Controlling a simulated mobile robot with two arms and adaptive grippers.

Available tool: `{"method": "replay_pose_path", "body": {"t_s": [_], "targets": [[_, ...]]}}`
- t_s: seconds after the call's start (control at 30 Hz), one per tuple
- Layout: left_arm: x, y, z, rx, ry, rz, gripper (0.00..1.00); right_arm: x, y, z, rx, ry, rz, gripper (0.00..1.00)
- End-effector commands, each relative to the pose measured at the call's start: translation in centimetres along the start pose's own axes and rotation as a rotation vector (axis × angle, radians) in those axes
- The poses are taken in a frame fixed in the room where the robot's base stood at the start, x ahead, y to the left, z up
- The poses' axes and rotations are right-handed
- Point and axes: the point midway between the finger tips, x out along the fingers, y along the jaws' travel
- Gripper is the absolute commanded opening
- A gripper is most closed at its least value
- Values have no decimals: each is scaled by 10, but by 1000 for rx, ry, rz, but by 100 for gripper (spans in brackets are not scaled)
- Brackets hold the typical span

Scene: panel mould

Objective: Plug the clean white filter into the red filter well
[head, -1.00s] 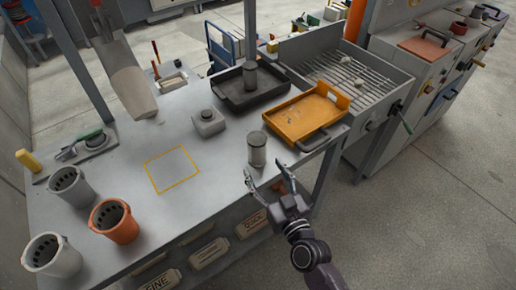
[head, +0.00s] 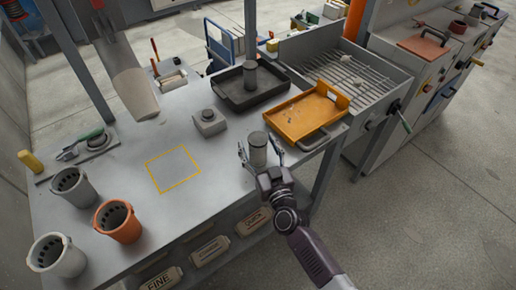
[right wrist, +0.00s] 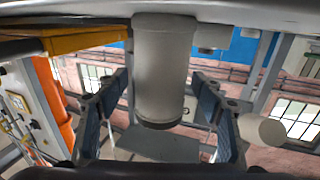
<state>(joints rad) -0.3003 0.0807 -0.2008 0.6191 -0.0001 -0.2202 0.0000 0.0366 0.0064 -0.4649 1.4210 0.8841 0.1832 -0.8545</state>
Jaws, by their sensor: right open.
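A light grey cylindrical filter (head: 258,150) stands upright near the bench's right front edge. In the right wrist view the filter (right wrist: 162,70) looks pale, with a dark rim, and sits between the fingers. My right gripper (head: 260,156) is open, one finger on each side of it; gaps show between filter and fingers in the wrist view. A darker cylinder (head: 250,74) stands in the black tray. The orange-red well (head: 118,222) is at the bench's front left, with an empty-looking top opening. My left gripper is not in view.
Two grey wells (head: 73,188) (head: 57,256) flank the red one. The black tray (head: 225,96) and orange tray (head: 290,125) lie behind the filter. A small grey block (head: 208,122) stands left of them. A yellow-outlined square (head: 173,169) on the bench is bare.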

Motion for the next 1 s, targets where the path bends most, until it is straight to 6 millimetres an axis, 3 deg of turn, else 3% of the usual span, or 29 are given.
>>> {"method": "replay_pose_path", "body": {"t_s": [0.17,0.6,0.87,1.0], "targets": [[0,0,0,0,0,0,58,0,0,0,1,0,0,62],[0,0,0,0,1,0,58,0,0,0,1,0,0,13],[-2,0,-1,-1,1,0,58,0,0,-2,1,1,0,12],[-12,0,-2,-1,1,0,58,0,0,-13,2,1,1,12]]}}
